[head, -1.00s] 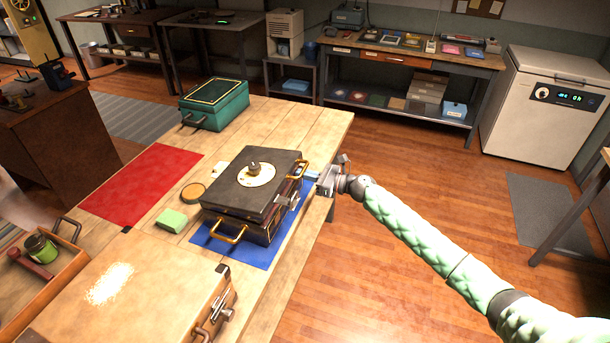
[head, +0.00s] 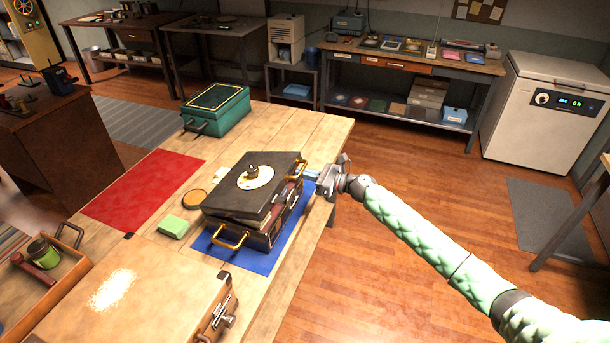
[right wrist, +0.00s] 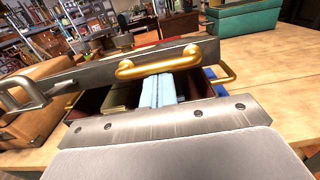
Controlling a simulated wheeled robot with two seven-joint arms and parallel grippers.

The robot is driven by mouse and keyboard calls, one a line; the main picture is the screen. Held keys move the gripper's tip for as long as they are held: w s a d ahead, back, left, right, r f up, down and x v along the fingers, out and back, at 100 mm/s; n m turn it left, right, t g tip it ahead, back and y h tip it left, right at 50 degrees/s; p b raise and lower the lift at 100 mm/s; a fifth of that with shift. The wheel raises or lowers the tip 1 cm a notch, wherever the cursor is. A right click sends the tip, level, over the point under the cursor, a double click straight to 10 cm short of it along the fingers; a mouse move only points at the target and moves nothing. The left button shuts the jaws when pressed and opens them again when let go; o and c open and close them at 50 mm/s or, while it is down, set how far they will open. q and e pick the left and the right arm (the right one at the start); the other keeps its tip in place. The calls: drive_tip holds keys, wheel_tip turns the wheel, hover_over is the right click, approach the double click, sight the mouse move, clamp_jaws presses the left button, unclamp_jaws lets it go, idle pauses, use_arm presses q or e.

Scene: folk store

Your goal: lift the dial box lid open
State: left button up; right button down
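The dial box (head: 258,228) is a dark case with a pale round dial on its lid (head: 270,200). It sits on a blue mat (head: 240,258). The lid is raised a little, and a gap shows contents along its front and right sides. My right gripper (head: 310,173) is at the box's right side, beside a gold handle. In the right wrist view its pale blue fingers (right wrist: 161,88) lie close together, reaching in under the lid edge (right wrist: 90,75) and gold handle (right wrist: 158,62). They appear shut with nothing between them. My left gripper is not in view.
A green sponge-like block (head: 173,227) and a round tin (head: 194,198) lie left of the box. A teal case (head: 216,110) stands behind, a tan case (head: 120,295) in front. A red mat (head: 145,185) is clear. Open floor lies to the right.

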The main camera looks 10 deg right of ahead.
drive_tip(key=shift+w+a+r+p, duration=0.1)
drive_tip(key=shift+a+r+p, duration=0.1)
drive_tip(key=shift+r, duration=0.35)
drive_tip(key=shift+a+r+p, duration=0.1)
drive_tip(key=shift+r+p, duration=0.05)
drive_tip(key=shift+r, duration=0.55)
drive_tip(key=shift+w+a+r+p, duration=0.15)
drive_tip(key=shift+r+p, duration=0.15)
drive_tip(key=shift+r, duration=0.25)
drive_tip(key=shift+w+a+r+p, duration=0.15)
drive_tip(key=shift+r+p, duration=0.1)
drive_tip(key=shift+r, duration=0.3)
drive_tip(key=shift+w+a+r+p, duration=0.15)
drive_tip(key=shift+a+r+p, duration=0.15)
drive_tip(key=shift+r, duration=0.3)
drive_tip(key=shift+w+a+r+p, duration=0.15)
drive_tip(key=shift+r+p, duration=0.1)
drive_tip(key=shift+r, duration=0.3)
